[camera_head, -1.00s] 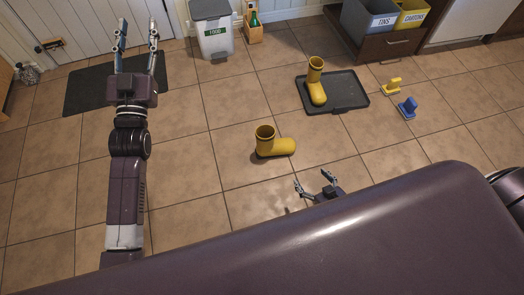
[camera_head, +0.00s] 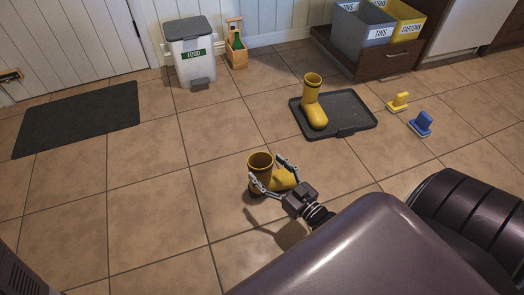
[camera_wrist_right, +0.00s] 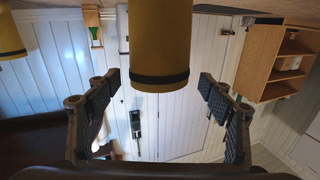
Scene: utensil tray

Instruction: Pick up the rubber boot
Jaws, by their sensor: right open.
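A yellow rubber boot (camera_head: 260,162) stands upright on the tiled floor, its toe to the right. My right gripper (camera_head: 266,168) is open, with one finger on either side of this boot. In the right wrist view the boot's shaft (camera_wrist_right: 160,40), with a dark band near its rim, shows between the two spread fingers (camera_wrist_right: 158,80), with gaps on both sides. A second yellow boot (camera_head: 313,105) stands on a black tray (camera_head: 352,108) farther back; a yellow boot part (camera_wrist_right: 10,38) also shows at the left edge of the wrist view. My left gripper is out of view.
A yellow brush-like item (camera_head: 398,103) and a blue one (camera_head: 421,124) lie right of the tray. A food bin (camera_head: 192,62), a bottle crate (camera_head: 236,58) and recycling boxes (camera_head: 362,40) stand at the back. A dark mat (camera_head: 75,118) lies left. Floor left of the near boot is clear.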

